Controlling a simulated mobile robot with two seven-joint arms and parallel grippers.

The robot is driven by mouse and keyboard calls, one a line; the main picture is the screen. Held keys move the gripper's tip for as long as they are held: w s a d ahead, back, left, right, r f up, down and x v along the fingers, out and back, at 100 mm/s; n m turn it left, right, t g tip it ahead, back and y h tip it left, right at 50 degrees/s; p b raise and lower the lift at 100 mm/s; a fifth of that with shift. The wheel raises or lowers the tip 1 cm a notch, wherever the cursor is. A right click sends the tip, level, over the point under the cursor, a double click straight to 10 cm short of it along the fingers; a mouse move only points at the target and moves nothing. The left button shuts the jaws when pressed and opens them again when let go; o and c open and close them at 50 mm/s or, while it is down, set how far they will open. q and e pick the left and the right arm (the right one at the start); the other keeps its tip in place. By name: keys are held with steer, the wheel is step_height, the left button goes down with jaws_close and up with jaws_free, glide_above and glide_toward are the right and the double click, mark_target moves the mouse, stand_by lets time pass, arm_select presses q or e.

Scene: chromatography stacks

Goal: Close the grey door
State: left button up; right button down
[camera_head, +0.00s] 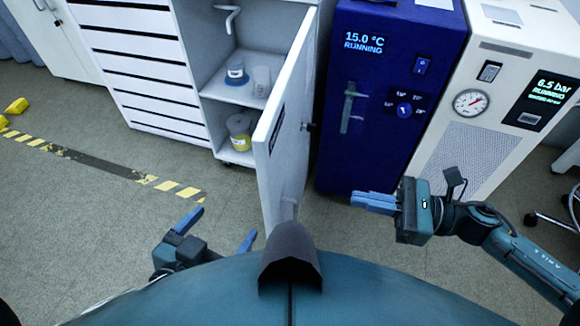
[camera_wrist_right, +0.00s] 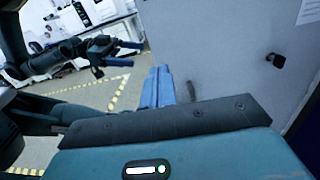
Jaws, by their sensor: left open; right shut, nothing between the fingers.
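The grey door (camera_head: 283,165) stands open on a white cabinet (camera_head: 232,160), jutting out toward me in the head view. A small dark knob (camera_head: 310,127) sticks out on its right side. In the right wrist view the door (camera_wrist_right: 220,45) is a wide flat panel with the dark knob (camera_wrist_right: 276,60). My right gripper (camera_head: 373,202) is shut and empty, to the right of the door, with its blue fingers pointing left toward it. Those fingers (camera_wrist_right: 158,88) also show in the right wrist view. My left gripper (camera_head: 217,231) is open and empty, low at the left of the door.
Jars (camera_head: 238,130) stand on the shelves inside the cabinet. A blue unit (camera_head: 375,130) and a white unit with a gauge (camera_head: 472,102) stand to the right. Yellow-black tape (camera_head: 100,165) marks the floor at left.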

glide_toward(273, 183)
steer(key=shift+n, duration=0.4)
steer(key=x, duration=0.7)
steer(key=shift+w+d+f+p, duration=0.1)
steer(key=shift+p, duration=0.3)
